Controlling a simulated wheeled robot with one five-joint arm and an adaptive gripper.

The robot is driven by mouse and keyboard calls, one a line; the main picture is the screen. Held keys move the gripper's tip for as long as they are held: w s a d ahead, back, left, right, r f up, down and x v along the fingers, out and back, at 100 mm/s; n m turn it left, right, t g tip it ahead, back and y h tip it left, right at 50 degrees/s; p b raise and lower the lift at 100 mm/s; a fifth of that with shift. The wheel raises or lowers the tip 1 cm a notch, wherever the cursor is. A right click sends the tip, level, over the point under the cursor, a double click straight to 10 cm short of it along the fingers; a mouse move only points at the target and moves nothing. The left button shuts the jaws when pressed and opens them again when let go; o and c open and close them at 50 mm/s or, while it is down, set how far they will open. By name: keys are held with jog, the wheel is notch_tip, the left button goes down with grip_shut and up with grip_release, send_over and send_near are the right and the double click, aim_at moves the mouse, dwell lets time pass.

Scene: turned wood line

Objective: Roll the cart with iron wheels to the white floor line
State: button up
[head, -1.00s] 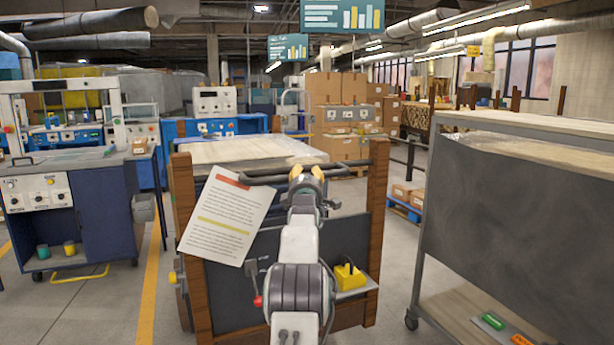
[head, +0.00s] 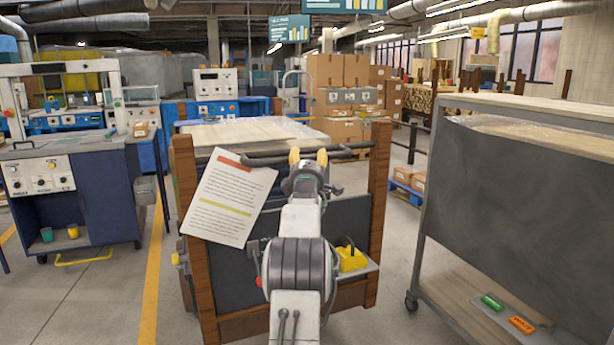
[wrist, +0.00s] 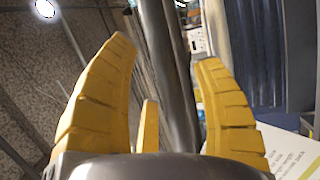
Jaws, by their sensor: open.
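A cart stands right in front of me in the head view, with brown wooden posts (head: 377,215), a dark front panel (head: 345,218) and a pale top. Its wheels are hidden or out of frame, so I cannot tell if they are iron. A grey push bar (head: 262,160) crosses its near end. My gripper (head: 308,157) is open at the bar. In the wrist view its yellow fingers (wrist: 172,95) stand apart with a grey bar (wrist: 168,70) showing between them; I cannot tell whether they touch it. No white floor line shows.
A grey-panelled cart (head: 520,205) on casters stands close at right. A blue workbench (head: 100,195) stands at left, beyond a yellow floor line (head: 152,275). Cardboard boxes (head: 340,100) stand behind.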

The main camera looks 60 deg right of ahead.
jog(key=v, duration=1)
dwell(0.8)
